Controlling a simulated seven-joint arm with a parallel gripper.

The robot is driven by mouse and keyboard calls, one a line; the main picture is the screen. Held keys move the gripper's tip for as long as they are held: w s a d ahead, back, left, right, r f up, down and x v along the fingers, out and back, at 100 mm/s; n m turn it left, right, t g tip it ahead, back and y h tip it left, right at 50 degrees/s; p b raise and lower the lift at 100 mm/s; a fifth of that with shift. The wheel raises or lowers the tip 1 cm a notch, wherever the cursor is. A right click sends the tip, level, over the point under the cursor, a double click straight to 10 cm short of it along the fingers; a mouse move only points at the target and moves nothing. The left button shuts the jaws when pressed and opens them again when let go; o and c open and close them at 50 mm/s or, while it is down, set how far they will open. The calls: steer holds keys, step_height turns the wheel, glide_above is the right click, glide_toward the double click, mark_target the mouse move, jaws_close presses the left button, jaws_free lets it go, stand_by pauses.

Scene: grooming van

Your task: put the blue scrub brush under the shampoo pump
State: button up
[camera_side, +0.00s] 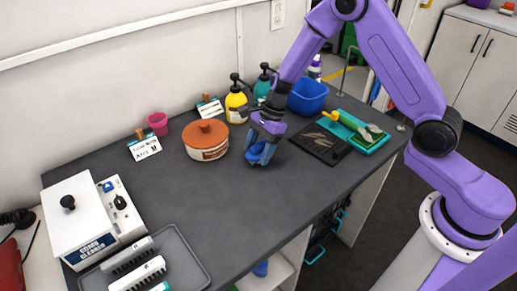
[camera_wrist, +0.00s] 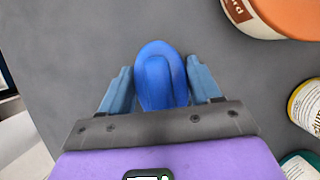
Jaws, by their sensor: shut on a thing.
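My gripper (camera_side: 263,148) is shut on the blue scrub brush (camera_side: 257,161), low over the dark counter; I cannot tell whether the brush touches it. In the wrist view the brush (camera_wrist: 160,72) shows its rounded blue top between my two blue-grey fingers. Two pump bottles stand near the wall: a yellow one (camera_side: 236,106) with a dark pump head and a teal one (camera_side: 263,88) partly behind my arm. I cannot read which is shampoo. In the wrist view the yellow bottle (camera_wrist: 307,105) is at the right edge.
A round pot with an orange lid (camera_side: 205,133) stands left of my gripper. A black mat (camera_side: 320,144), a teal tray (camera_side: 362,138) and a blue tub (camera_side: 308,96) are to the right. A pink cup (camera_side: 158,124) and cards line the wall. The counter's front middle is clear.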

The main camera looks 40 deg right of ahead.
steer(key=shift+f, duration=0.1)
steer(key=o, duration=1.1)
steer(key=v, duration=1.2)
